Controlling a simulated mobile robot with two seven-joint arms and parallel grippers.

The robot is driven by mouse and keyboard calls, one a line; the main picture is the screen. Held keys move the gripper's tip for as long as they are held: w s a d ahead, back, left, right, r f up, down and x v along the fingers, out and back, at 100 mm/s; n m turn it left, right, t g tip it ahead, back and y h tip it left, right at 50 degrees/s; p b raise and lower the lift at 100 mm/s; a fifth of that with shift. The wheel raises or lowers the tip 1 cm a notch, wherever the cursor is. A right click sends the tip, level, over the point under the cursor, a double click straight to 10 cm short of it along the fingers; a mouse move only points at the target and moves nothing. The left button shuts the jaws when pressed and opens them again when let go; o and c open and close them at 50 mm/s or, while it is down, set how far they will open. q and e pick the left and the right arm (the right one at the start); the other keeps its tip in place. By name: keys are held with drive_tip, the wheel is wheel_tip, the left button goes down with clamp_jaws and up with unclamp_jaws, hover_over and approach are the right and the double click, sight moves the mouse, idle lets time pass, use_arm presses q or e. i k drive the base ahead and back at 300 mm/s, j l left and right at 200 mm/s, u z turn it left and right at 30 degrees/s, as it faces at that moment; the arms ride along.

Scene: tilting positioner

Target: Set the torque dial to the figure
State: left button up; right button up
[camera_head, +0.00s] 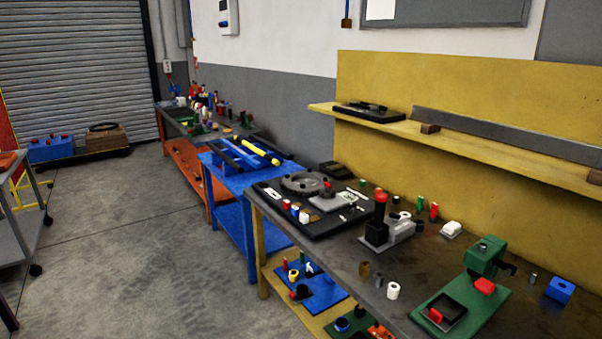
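No torque dial or figure can be made out for certain at this size. A black plate (318,228) on the near workbench carries a round grey disc (303,182) and a light grey block (334,202). To its right stands a grey fixture (403,230) with a black block and a red-topped post (380,205). Further right is a green device (484,257) with a red part on a green base (462,305). Neither of my grippers is in view.
The dark workbench (352,275) holds several small cylinders, a white block (451,229) and a blue block (559,290). A yellow shelf (470,149) runs behind it. A blue table (236,183) and an orange bench (185,164) stand beyond. The concrete floor (130,240) at left is open.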

sight(394, 216)
drive_tip(key=i+j+u, duration=0.1)
drive_tip(key=i, duration=0.85)
drive_tip(key=i+j+u, duration=0.1)
drive_tip(key=i, duration=0.9)
